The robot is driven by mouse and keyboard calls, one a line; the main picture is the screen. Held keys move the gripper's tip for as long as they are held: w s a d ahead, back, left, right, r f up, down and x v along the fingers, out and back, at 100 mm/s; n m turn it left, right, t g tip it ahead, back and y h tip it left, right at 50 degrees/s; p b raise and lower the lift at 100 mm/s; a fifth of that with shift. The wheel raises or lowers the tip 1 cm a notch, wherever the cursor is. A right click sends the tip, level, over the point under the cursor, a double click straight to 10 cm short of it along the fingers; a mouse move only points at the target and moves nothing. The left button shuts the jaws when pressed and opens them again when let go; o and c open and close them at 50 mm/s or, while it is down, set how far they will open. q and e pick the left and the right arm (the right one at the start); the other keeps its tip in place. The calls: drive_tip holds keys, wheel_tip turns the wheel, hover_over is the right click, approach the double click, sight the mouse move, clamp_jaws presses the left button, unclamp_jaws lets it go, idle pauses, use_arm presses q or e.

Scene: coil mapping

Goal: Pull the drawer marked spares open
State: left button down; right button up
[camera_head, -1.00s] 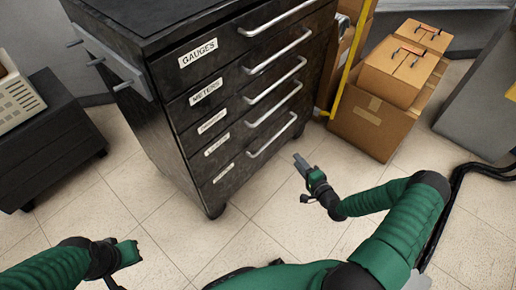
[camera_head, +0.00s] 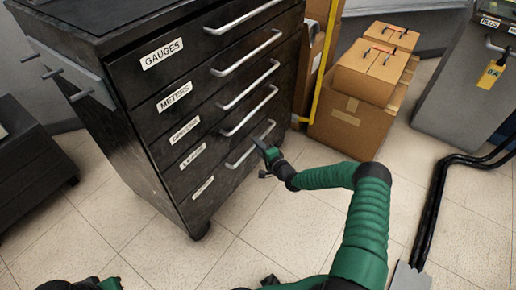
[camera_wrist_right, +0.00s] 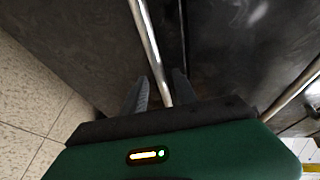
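A black drawer cabinet (camera_head: 120,135) stands left of centre in the head view, with several drawers and silver bar handles. The top labels read GAUGES and METERS. The lower labels are too small to read surely, so I cannot confirm which is spares. All drawers look closed. My right gripper (camera_head: 262,148) is at the bottom drawer's handle (camera_head: 250,146). In the right wrist view a silver handle (camera_wrist_right: 148,45) runs down between the two fingers (camera_wrist_right: 160,92), which stand apart around it. My left gripper (camera_head: 108,285) shows only partly at the bottom edge; its fingers are unclear.
Cardboard boxes (camera_head: 350,120) are stacked right of the cabinet, beside a yellow post (camera_head: 321,65). A grey cabinet (camera_head: 455,100) with a yellow tag stands at far right. Black cables (camera_head: 436,205) lie on the floor. The tiled floor before the drawers is clear.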

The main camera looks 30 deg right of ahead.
clamp_jaws()
drive_tip(key=shift+s+f, duration=0.1)
idle(1.2)
